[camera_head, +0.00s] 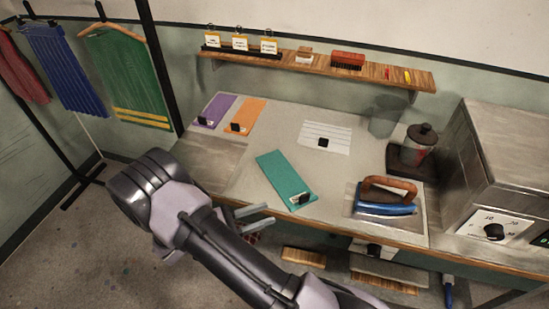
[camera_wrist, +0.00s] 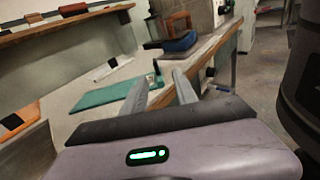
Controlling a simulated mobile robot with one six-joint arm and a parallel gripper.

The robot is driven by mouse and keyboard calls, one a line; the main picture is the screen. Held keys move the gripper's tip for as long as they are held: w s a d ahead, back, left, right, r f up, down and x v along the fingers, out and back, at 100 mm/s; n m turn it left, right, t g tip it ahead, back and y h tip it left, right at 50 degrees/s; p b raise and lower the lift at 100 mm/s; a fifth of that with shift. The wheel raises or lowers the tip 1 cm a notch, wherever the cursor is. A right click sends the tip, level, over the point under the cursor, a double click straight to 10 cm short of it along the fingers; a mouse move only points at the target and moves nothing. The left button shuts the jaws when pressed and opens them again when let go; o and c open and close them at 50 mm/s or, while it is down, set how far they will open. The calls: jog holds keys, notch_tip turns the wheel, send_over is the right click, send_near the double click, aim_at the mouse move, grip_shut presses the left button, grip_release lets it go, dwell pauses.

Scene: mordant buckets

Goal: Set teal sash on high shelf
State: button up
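The teal sash (camera_head: 282,175) lies flat on the worktable, slanted, with a small black clip and white tag at its near end. It also shows in the wrist view (camera_wrist: 106,96), beyond my fingers. The high shelf (camera_head: 285,59) is a wooden board on the wall behind the table; part of it shows in the wrist view (camera_wrist: 88,15). My gripper (camera_head: 268,214) is open and empty, near the table's front edge, left of the sash's near end and apart from it. My arm hides part of the table front.
Purple (camera_head: 215,111) and orange (camera_head: 247,116) sashes lie at the table's back left. A white striped sheet (camera_head: 325,132) lies mid-table. An iron (camera_head: 386,195), a jar (camera_head: 421,145) and a metal box (camera_head: 495,150) stand right. The shelf holds cards, a brush (camera_head: 347,60) and small items.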

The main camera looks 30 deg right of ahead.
aim_at(300, 200)
jog(key=shift+n+t+h, duration=0.5)
jog(key=shift+n, duration=0.2)
jog(key=d, duration=0.4)
jog(key=d+f+b, duration=0.1)
jog(key=d, duration=0.3)
jog(key=d+b, duration=0.1)
jog(key=d, duration=0.3)
jog(key=shift+s+f, duration=0.35)
jog(key=shift+s, duration=0.05)
jog(key=d, duration=0.2)
jog(key=d+b, duration=0.1)
jog(key=d, duration=0.2)
jog(key=shift+s+d+r+b, duration=0.15)
jog(key=shift+d+r+b, duration=0.15)
jog(key=shift+d, duration=0.1)
grip_shut()
